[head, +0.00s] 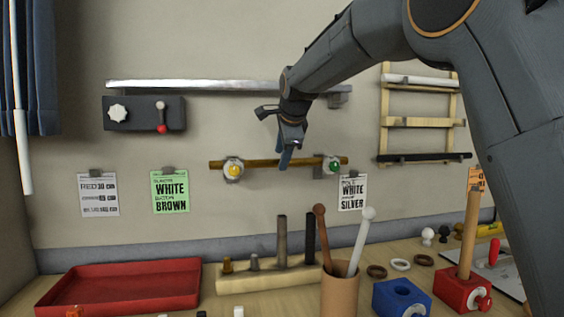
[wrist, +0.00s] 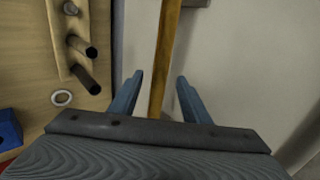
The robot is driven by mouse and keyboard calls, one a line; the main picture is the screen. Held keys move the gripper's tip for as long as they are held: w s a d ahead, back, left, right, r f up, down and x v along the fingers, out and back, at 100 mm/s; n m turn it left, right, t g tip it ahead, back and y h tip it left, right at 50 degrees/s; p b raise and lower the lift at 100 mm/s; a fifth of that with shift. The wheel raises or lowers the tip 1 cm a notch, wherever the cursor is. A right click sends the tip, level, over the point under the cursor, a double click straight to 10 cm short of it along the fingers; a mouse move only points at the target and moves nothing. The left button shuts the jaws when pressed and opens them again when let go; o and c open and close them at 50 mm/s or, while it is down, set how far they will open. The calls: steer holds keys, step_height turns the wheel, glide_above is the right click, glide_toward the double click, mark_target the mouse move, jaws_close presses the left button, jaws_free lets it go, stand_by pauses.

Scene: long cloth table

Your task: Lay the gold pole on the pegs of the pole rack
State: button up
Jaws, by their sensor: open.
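The gold pole (head: 262,162) lies level against the wall in the head view, across two wall holders, one with a yellow knob (head: 233,168) and one with a green knob (head: 333,166). My gripper (head: 285,160) is open at the middle of the pole. In the wrist view the pole (wrist: 168,50) runs between the two open fingers (wrist: 160,78), with a gap on each side. A wooden ladder-like frame, seemingly the pole rack (head: 385,105), hangs on the wall at right. It bears a white pole (head: 422,80) at the top and a black pole (head: 425,157) at the bottom.
Below on the table stand a red tray (head: 120,285), a wooden block with upright pegs (head: 262,279), a brown cup (head: 340,290) with two sticks, and blue and red blocks.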

steer(key=shift+x, duration=0.95)
steer(key=shift+d, duration=0.15)
steer(key=c, duration=1)
jaws_close()
steer(key=shift+r, duration=0.1)
